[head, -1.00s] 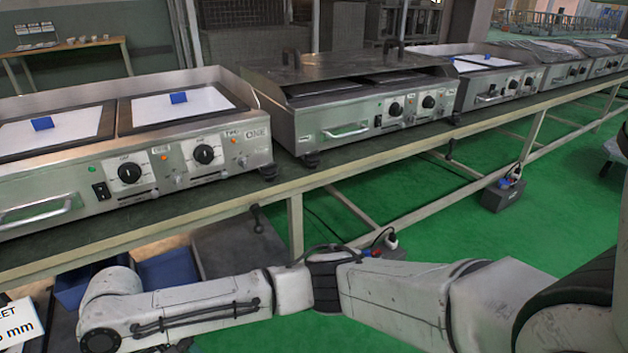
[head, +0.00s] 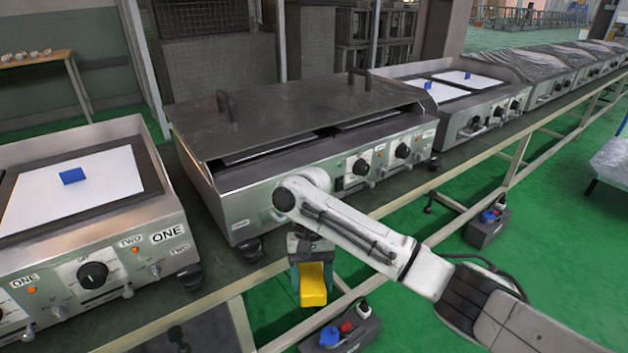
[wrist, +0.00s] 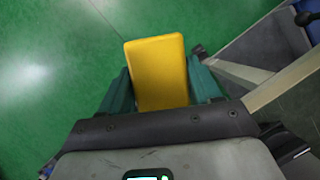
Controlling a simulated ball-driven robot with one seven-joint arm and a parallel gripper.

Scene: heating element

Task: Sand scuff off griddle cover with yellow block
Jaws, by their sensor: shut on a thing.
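The yellow block (head: 313,285) is held in my gripper (head: 311,268), in front of the bench's front edge and below the griddle. In the wrist view the block (wrist: 159,72) sits between the two green fingers of my gripper (wrist: 162,88), with green floor beyond it. The griddle cover (head: 290,108) is a dark grey metal plate with two upright handles, lying over the middle griddle (head: 262,190). The block is apart from the cover. I cannot make out a distinct scuff on the cover.
A griddle with a white sheet and a blue block (head: 73,176) stands at the left. Another griddle (head: 455,95) stands to the right. The bench rail (head: 400,203) runs along the front. Dark boxes (head: 340,333) stand below over the green floor.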

